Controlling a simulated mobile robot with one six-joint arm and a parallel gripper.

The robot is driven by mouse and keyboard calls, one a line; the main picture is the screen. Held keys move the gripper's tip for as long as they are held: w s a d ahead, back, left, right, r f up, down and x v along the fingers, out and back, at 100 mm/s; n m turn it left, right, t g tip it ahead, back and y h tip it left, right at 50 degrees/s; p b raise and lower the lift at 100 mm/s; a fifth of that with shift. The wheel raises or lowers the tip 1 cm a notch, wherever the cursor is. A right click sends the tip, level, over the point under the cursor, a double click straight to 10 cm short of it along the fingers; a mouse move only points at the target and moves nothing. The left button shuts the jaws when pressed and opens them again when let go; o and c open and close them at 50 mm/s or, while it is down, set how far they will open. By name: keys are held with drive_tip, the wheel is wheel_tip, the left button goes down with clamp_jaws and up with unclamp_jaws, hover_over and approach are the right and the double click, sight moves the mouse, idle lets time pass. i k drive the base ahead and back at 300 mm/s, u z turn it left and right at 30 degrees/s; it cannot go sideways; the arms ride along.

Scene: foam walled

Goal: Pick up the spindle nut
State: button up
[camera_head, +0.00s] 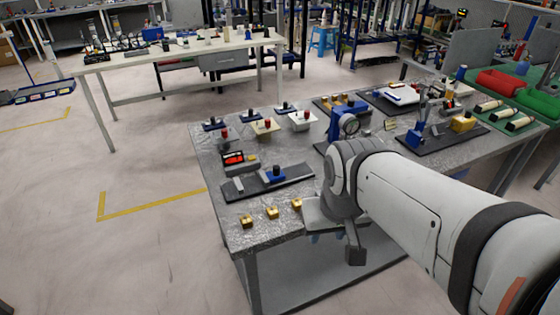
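Three small brass-coloured pieces sit in a row near the front left corner of the grey metal-topped table (215,168): a left one (247,221), a middle one (272,212) and a right one (297,204). They look like nuts, but they are too small to tell which is the spindle nut. My gripper (335,244) hangs at the table's front edge, right of the brass pieces and apart from them. A dark finger points down. The wrist hides much of the gripper, so its opening is unclear. I see nothing held in it.
Behind the brass pieces lies a dark plate (295,177) with a blue block (274,175). A red-and-black device (234,158) and several small fixtures stand farther back. A blue gauge stand (348,124) is close behind my wrist. Floor left of the table is clear.

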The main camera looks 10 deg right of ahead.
sight(296, 203)
drive_tip(key=i, duration=0.5)
drive_tip(key=u, duration=0.05)
drive_tip(key=k, duration=0.5)
drive_tip(key=z, duration=1.25)
drive_tip(key=k, duration=0.7)
drive_tip(key=u, duration=0.5)
drive_tip(key=i, duration=1)
drive_tip(key=u, duration=0.05)
